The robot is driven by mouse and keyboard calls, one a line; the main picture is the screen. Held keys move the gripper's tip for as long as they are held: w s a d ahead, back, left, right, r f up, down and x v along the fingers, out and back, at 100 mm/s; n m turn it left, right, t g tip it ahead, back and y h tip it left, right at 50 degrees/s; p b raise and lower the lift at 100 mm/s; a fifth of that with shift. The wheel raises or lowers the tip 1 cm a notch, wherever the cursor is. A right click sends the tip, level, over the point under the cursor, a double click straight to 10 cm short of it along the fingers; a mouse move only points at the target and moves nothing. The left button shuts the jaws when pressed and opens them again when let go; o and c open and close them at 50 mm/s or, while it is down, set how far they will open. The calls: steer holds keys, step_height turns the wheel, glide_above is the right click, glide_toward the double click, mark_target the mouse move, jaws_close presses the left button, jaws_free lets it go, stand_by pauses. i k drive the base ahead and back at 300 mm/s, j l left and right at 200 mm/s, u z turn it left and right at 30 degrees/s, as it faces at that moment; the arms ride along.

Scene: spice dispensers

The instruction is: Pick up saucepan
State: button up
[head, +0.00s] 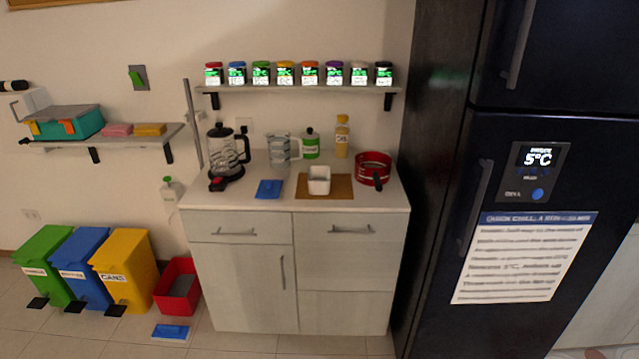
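A red saucepan (373,164) stands upright at the right end of the counter, close to the dark fridge. Its dark handle (377,182) points toward the front edge of the counter. Some dark and light marks show around its rim and inside, too small to make out. My gripper is not in this view.
The counter (250,201) also bears a kettle (222,146), a measuring jug (279,148), a green-labelled bottle (311,145), an oil bottle (342,137), a white container (319,180) on a brown board (343,187) and a blue item (269,189). A spice shelf (300,88) hangs above. The fridge (440,130) stands right.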

mark_target(373, 169)
steer(key=i+l+u, duration=0.2)
steer(key=i+l, duration=0.2)
steer(key=i+l+u, duration=0.2)
steer(key=i+l, duration=0.2)
steer(key=i+l+u, duration=0.2)
steer(key=l, duration=0.45)
steer(key=i, duration=0.1)
